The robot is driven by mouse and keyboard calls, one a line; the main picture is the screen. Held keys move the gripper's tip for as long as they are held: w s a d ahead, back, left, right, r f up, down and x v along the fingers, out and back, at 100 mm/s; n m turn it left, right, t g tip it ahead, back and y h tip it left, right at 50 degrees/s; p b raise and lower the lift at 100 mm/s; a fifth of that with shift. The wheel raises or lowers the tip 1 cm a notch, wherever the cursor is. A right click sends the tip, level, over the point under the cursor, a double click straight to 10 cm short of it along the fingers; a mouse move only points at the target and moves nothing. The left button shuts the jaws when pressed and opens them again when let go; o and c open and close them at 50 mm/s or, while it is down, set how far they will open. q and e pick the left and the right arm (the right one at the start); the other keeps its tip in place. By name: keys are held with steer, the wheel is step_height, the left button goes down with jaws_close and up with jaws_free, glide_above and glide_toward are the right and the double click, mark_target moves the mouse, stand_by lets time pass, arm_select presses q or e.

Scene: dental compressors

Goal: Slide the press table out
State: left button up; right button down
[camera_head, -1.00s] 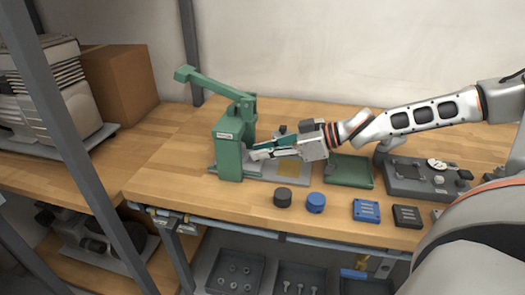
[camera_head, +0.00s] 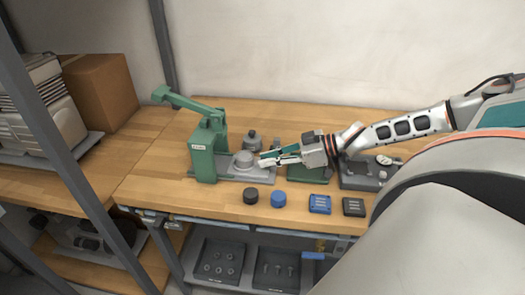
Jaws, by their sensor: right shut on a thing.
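The green lever press (camera_head: 203,150) stands on the wooden bench with its lever arm raised to the left. Its grey base plate (camera_head: 232,175) runs to the right. The round grey press table (camera_head: 244,159) sits on the plate, to the right of the press body and clear of it. My right gripper (camera_head: 264,161) reaches in from the right and is shut at the right edge of the press table. The fingertips partly hide the contact. My left gripper is not in view.
A dark grey piece (camera_head: 252,141) stands behind the press table. A black puck (camera_head: 250,196), a blue puck (camera_head: 278,198), a blue block (camera_head: 320,204) and a black block (camera_head: 353,207) line the front. A green mat (camera_head: 308,175) and a grey fixture (camera_head: 358,176) lie right.

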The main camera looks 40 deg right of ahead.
steer(key=shift+d, duration=0.2)
steer(key=c, duration=2.2)
jaws_free()
steer(key=shift+o, duration=1.2)
steer(key=shift+s+d, duration=0.15)
steer(key=shift+s, duration=0.1)
steer(key=shift+s, duration=0.1)
steer(key=v, duration=1.1)
steer(key=shift+s+d+r, duration=0.2)
steer(key=shift+s+d, duration=0.05)
steer(key=shift+d, duration=0.05)
steer(key=shift+a+f, duration=0.1)
